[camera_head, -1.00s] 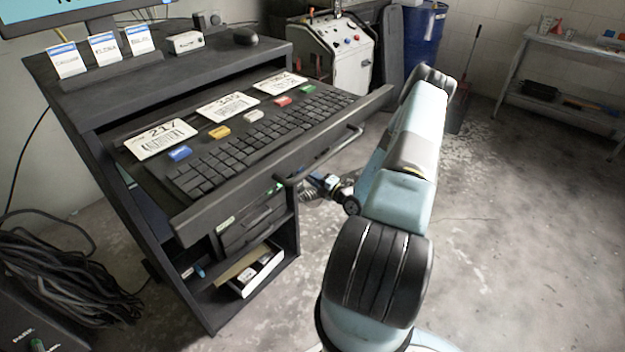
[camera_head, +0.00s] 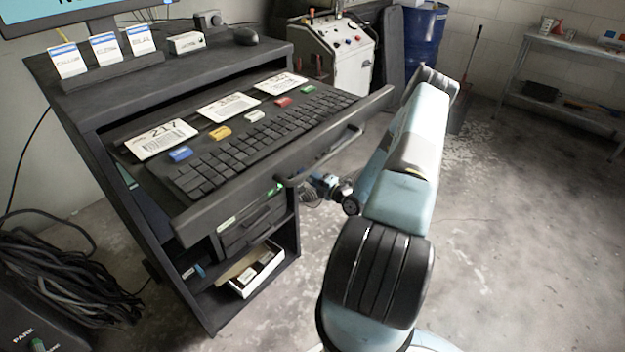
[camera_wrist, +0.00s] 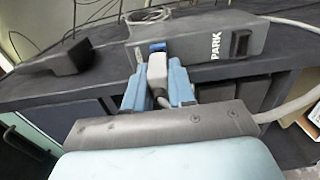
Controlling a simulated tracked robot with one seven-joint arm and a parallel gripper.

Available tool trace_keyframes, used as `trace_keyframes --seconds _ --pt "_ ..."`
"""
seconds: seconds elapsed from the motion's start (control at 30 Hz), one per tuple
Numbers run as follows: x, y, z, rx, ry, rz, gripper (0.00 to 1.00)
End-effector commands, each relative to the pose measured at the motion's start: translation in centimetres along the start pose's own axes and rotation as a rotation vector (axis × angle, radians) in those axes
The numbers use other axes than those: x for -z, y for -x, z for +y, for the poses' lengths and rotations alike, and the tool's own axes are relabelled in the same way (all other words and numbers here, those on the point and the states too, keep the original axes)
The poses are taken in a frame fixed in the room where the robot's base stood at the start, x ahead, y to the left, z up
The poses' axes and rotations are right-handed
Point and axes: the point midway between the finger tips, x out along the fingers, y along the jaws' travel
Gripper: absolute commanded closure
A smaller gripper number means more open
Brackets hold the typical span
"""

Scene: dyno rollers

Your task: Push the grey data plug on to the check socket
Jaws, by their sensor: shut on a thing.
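In the wrist view my gripper (camera_wrist: 158,78) has its two blue fingers closed on the light grey data plug (camera_wrist: 156,68). A grey cable bends down from the plug between the fingers. The plug's far end faces a dark grey box (camera_wrist: 200,38) marked PARK. A small blue piece (camera_wrist: 157,46) shows at the plug's far end; I cannot tell whether it belongs to plug or box, or whether the two touch. A dark square opening (camera_wrist: 240,42) is on the box's right. I cannot make out which part is the check socket. In the head view my gripper is mostly hidden beside the cabinet.
The black cabinet's open keyboard drawer (camera_head: 290,165) juts out above my wrist. Black coiled cables (camera_head: 60,275) lie at lower left in the head view. The floor at right is clear.

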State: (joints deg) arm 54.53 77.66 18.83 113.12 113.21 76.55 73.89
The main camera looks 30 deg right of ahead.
Motion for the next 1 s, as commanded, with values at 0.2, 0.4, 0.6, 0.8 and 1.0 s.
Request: trace_keyframes --seconds 0.2,0.4,0.6,0.8,1.0 --pt "0.01 -0.1 0.01 0.0 0.0 0.0 1.0" --pt "0.02 -0.1 0.01 0.0 0.0 0.0 1.0" --pt "0.02 -0.3 0.01 0.0 0.0 0.001 1.0" --pt "0.02 -0.56 -0.02 0.0 0.0 0.001 1.0" --pt "0.02 -0.72 -0.02 0.0 0.0 0.001 1.0"
